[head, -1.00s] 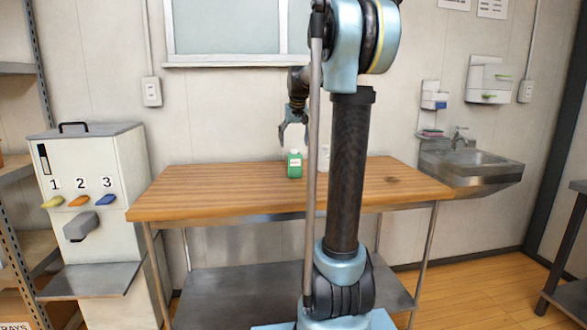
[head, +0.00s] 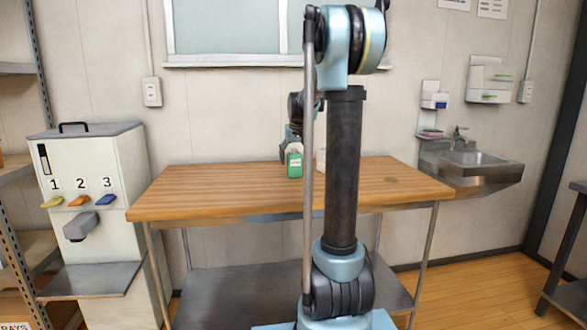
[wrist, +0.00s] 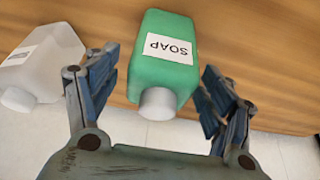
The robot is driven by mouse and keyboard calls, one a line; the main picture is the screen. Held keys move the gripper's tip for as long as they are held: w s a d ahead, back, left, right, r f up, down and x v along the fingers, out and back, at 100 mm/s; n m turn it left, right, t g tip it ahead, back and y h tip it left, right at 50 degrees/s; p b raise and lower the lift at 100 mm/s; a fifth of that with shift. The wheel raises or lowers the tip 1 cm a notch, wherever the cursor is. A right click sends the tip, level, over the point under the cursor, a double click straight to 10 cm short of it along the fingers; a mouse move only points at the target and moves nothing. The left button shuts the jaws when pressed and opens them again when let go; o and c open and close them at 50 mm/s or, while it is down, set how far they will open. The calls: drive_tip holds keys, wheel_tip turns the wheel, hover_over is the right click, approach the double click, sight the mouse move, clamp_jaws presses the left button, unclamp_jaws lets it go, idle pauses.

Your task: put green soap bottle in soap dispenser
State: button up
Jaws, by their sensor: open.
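The green soap bottle (head: 294,166) stands on the wooden table, with a white cap and a white label. In the wrist view the green bottle (wrist: 165,75) lies between the two fingers of my gripper (wrist: 162,95), with a visible gap at the right finger. My gripper (head: 291,146) is open and down around the bottle's upper part in the head view. A white soap dispenser (head: 435,101) hangs on the wall left of the sink, and a larger wall unit with a green mark (head: 490,80) hangs above the sink; which one takes the bottle I cannot tell.
A whitish translucent bottle (wrist: 45,60) stands beside the green one, left in the wrist view; my arm partly hides it in the head view (head: 320,159). The wooden table (head: 230,195) is otherwise clear. A numbered dispenser machine (head: 95,150) stands left, a metal sink (head: 475,165) right.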

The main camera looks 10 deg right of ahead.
drive_tip(key=c, duration=1.5)
drive_tip(key=shift+r, duration=0.1)
